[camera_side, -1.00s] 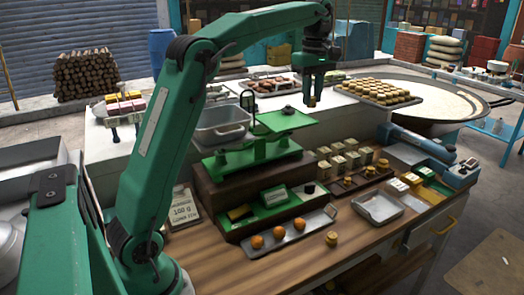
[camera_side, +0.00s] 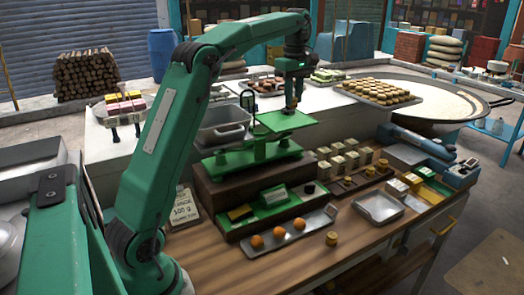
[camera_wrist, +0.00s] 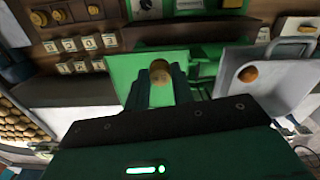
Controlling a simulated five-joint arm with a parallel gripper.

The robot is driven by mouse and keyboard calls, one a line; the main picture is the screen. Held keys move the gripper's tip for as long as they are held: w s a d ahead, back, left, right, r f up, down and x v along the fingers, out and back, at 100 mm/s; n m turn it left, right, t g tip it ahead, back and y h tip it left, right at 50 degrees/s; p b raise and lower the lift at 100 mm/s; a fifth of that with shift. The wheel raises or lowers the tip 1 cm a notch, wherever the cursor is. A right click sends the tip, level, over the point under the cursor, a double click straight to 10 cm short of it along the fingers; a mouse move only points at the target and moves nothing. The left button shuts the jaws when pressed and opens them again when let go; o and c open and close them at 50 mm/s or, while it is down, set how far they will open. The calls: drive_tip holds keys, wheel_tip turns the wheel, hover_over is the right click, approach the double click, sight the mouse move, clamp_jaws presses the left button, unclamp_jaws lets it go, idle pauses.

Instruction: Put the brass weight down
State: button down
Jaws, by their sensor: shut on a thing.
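My gripper (camera_side: 293,100) is over the green flat plate (camera_side: 275,124) of the balance scale (camera_side: 252,150). In the wrist view my gripper (camera_wrist: 160,85) is shut on the brass weight (camera_wrist: 160,69), whose round top shows between the dark fingers. The green plate (camera_wrist: 120,66) lies beneath it. The weight is low over the plate; I cannot tell if it touches. The scale's grey pan (camera_side: 222,133) is left of the plate in the side view. In the wrist view the grey pan (camera_wrist: 285,65) holds a round brown piece (camera_wrist: 248,74).
The scale stands on a dark wooden box. A tray (camera_side: 305,228) with orange balls and a single brass weight (camera_side: 331,239) are in front. Several pale blocks (camera_side: 350,158) stand right of the scale. A tray of round sweets (camera_side: 380,91) lies behind.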

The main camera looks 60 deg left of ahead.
hover_over(284, 124)
wheel_tip(284, 124, down, 3)
drive_tip(key=shift+a, duration=0.15)
drive_tip(key=shift+f, duration=1.95)
drive_tip(key=shift+f, duration=0.2)
drive_tip(key=c, duration=1.2)
unclamp_jaws()
drive_tip(key=shift+r, duration=0.1)
drive_tip(key=shift+r, duration=6)
